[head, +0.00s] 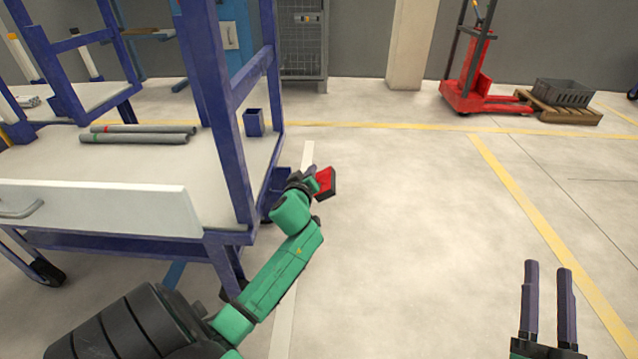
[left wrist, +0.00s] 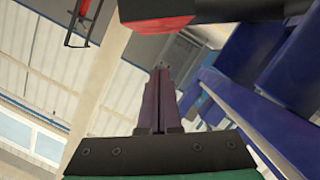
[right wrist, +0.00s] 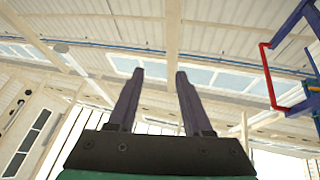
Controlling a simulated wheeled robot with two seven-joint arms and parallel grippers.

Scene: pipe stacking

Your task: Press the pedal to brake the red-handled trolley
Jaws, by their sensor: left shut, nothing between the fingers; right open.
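The blue-framed trolley (head: 236,85) stands at the left in the head view. A red pedal with dark edges (head: 326,182) sticks out at its right side, low down. It also shows as a dark and red block (left wrist: 158,24) at the top of the left wrist view. My left gripper (left wrist: 161,70) is shut and empty, with its tips near the pedal; I cannot tell whether they touch it. In the head view its fingers are mostly hidden at the pedal. My right gripper (head: 548,264) is open and empty over bare floor. A red handle (right wrist: 267,76) on blue posts shows in the right wrist view.
Grey pipes (head: 140,134) lie on the trolley's shelf, with a small blue holder (head: 254,122) at its corner. A red pallet truck (head: 472,90) and a grey crate (head: 565,92) on a pallet stand at the back right. The floor in the middle is clear.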

